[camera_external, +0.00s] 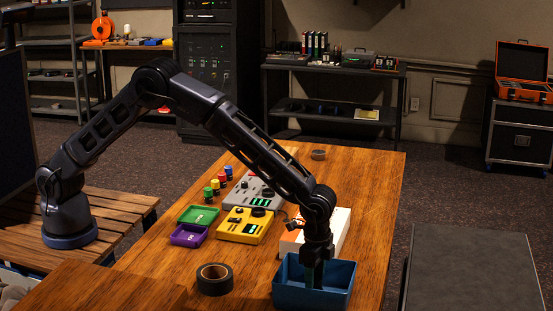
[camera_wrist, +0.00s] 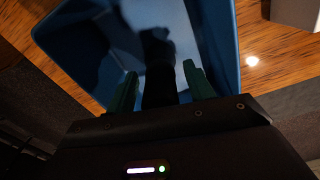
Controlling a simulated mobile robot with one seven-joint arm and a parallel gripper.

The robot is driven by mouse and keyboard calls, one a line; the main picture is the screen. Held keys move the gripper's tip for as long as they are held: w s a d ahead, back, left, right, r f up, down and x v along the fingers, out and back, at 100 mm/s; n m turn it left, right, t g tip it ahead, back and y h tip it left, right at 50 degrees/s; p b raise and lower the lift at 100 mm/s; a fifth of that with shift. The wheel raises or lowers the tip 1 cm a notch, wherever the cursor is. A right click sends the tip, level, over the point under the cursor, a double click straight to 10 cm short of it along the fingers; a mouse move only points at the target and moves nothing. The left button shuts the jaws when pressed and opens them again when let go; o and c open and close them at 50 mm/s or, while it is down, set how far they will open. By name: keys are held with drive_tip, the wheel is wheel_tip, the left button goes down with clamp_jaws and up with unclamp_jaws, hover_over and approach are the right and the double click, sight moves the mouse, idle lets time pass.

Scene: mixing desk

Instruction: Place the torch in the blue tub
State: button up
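The blue tub (camera_external: 288,291) stands on the near right part of the wooden table. My gripper (camera_external: 314,280) points straight down into it, its fingertips below the rim. In the wrist view, the tub (camera_wrist: 228,40) surrounds the green fingers of my gripper (camera_wrist: 160,85). They are apart. A dark, long shape, which looks like the torch (camera_wrist: 159,80), lies between them inside the tub, with a narrow gap on each side. Its far end blends with shadow on the tub floor. In the external view, the torch is hidden by the tub and gripper.
A white and orange box (camera_external: 338,228) stands close behind the tub. A roll of black tape (camera_external: 214,279) is to its left. A yellow device (camera_external: 245,225), a grey mixer (camera_external: 254,190), a green tray (camera_external: 198,215) and a purple tray (camera_external: 188,235) are farther left.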

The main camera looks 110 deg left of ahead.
wheel_tip(320, 180, up, 12)
drive_tip(key=shift+r, duration=0.1)
drive_tip(key=s+a+r+n+t, duration=0.1)
drive_tip(key=s+a+r, duration=0.1)
drive_tip(key=s+r, duration=1.05)
drive_tip(key=s+a+r+t, duration=0.1)
drive_tip(key=s+a+r, duration=0.1)
drive_tip(key=s+r, duration=1.05)
drive_tip(key=s+f+t, duration=0.1)
drive_tip(key=s+f, duration=0.1)
drive_tip(key=s, duration=1.5)
drive_tip(key=s+a+f+n+t, duration=0.1)
drive_tip(key=s+f, duration=0.2)
drive_tip(key=s, duration=1.5)
drive_tip(key=shift+f+n+t, duration=0.2)
drive_tip(key=shift+n+t, duration=0.1)
